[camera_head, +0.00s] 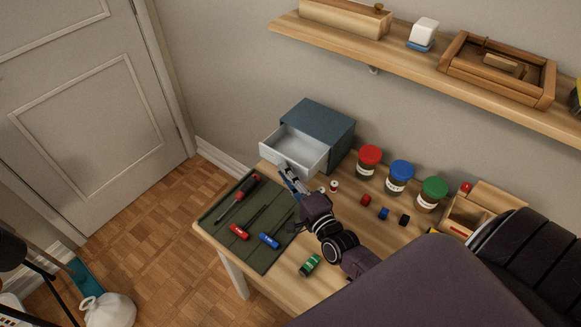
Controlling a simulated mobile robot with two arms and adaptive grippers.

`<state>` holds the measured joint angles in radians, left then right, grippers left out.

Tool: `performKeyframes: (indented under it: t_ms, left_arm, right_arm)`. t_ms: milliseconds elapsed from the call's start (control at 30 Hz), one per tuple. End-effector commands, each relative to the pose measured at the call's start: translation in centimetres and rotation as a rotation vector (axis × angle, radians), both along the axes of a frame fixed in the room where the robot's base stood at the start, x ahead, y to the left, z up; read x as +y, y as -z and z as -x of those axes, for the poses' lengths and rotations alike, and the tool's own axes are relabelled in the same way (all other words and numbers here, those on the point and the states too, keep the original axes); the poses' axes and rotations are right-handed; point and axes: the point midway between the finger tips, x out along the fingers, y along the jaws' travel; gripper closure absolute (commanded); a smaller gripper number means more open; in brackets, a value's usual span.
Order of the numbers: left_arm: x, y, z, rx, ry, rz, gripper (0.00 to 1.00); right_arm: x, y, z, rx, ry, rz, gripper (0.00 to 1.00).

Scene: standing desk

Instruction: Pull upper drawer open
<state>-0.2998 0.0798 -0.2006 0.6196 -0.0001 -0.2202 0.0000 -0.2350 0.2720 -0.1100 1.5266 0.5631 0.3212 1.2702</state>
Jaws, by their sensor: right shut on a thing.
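A small blue-grey drawer cabinet (325,118) stands at the back of the wooden desk, against the wall. Its upper drawer (285,158), white inside and empty, is pulled out toward the left front. My right gripper (289,177) is at the lower front of this drawer, shut on its handle. The handle itself is hidden by the fingers. The part of the cabinet below the drawer is mostly hidden by the drawer front and my gripper. My left gripper is not in view.
A green mat (262,258) with screwdrivers lies in front of the drawer. Jars with red (368,160), blue (399,177) and green (431,193) lids stand to the right. Small coloured pieces lie on the desk. A wall shelf (400,55) hangs above.

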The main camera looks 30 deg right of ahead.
Motion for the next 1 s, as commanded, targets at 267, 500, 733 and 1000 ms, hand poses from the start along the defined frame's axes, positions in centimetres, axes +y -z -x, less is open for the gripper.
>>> performKeyframes:
  t_ms: [267,500,733,1000]
  left_arm:
    - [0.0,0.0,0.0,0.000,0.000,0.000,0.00]
    - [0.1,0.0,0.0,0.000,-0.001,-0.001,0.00]
    - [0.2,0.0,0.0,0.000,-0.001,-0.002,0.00]
    - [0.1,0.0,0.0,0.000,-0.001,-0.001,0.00]
  right_arm:
    - [-0.1,0.1,0.0,0.002,0.001,0.000,0.70]
    - [-0.1,0.0,0.0,0.001,0.001,0.000,0.68]
    - [-0.1,0.2,1.4,0.004,0.000,0.000,0.68]
    - [-0.1,0.2,6.7,0.005,0.000,0.000,0.68]
